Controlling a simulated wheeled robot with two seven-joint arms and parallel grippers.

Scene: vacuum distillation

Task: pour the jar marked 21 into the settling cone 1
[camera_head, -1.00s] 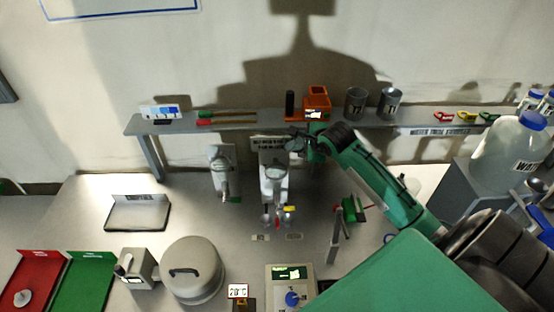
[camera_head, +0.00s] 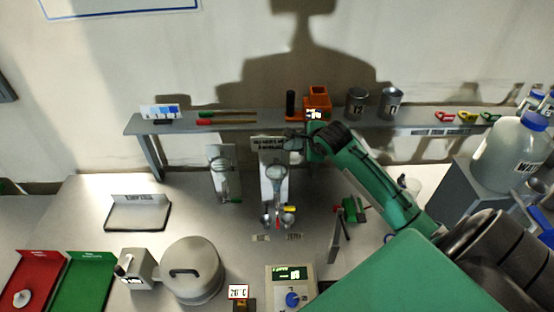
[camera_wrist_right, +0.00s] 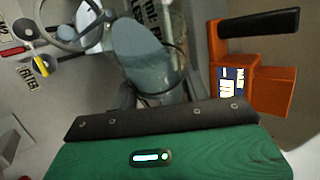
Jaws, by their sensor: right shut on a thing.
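My right gripper (camera_head: 296,141) comes in from the right and is at shelf height, above the right-hand white stand. In the right wrist view it is shut on a grey, see-through jar (camera_wrist_right: 146,48), which looks tilted. The jar's number cannot be read, and in the head view the jar is mostly hidden by the gripper. Two white stands hold clear vessels: the left one (camera_head: 222,167) and the right one (camera_head: 274,172), just below my gripper. The sign on the right stand is too blurred to read as a cone number. My left gripper is not in view.
An orange holder (camera_head: 318,97) stands on the shelf (camera_head: 235,121), close beside the gripper. Two grey cans (camera_head: 356,102) stand farther right. Below are a lidded round pot (camera_head: 192,268), a digital instrument (camera_head: 290,283) and a green tray (camera_head: 84,282).

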